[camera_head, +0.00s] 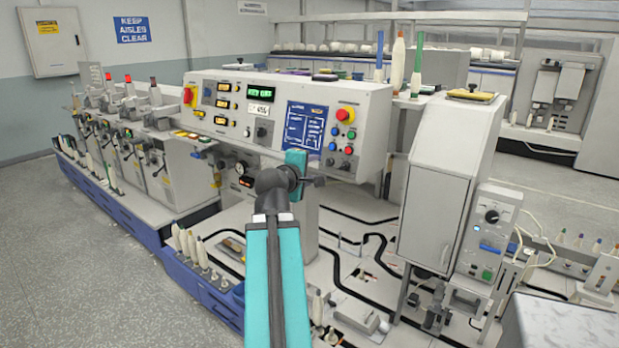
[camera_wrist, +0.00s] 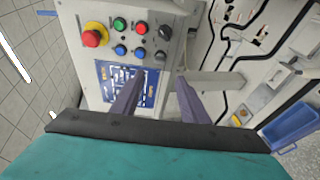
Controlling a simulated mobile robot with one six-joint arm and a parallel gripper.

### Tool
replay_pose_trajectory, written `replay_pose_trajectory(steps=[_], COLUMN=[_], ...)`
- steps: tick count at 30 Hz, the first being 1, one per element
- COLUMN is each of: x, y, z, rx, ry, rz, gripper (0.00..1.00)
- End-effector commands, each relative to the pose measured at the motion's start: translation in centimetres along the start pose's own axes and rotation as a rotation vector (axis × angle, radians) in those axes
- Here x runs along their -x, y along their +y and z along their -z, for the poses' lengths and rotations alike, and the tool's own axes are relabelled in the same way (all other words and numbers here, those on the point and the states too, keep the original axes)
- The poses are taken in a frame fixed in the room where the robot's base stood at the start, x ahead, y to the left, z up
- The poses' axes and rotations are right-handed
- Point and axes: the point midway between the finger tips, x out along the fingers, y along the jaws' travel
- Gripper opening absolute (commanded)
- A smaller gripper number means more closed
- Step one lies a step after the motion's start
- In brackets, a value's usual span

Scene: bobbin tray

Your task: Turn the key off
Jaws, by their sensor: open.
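The control panel (camera_head: 275,105) stands ahead, with a cluster of coloured buttons at its right end. A dark knob (camera_head: 345,165) sits at the bottom of that cluster and also shows in the wrist view (camera_wrist: 166,32). It may be the key switch; its shape is too small to tell, and I cannot read its position. My gripper (camera_wrist: 163,80) is open and empty. In the wrist view its two fingers point toward the lower end of the cluster, apart from the dark knob. In the head view my arm hides part of the panel's lower front.
A red emergency-stop button (camera_wrist: 93,36) on a yellow base is near the cluster. Green (camera_wrist: 119,24), red (camera_wrist: 141,27) and blue (camera_wrist: 120,50) buttons sit close to the dark knob. A tall grey cabinet (camera_head: 440,190) stands to the right.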

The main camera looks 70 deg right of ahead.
Motion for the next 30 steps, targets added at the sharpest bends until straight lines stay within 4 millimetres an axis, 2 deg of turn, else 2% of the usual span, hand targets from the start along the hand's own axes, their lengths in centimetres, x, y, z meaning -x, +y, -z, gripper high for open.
replay_pose_trajectory(steps=[13, 30], x=[1.1, 1.3], y=[-0.2, -0.1], z=[0.0, -0.1], rx=[0.000, 0.000], ry=[0.002, 0.002], rz=[0.000, 0.002], gripper=[0.41, 0.41])
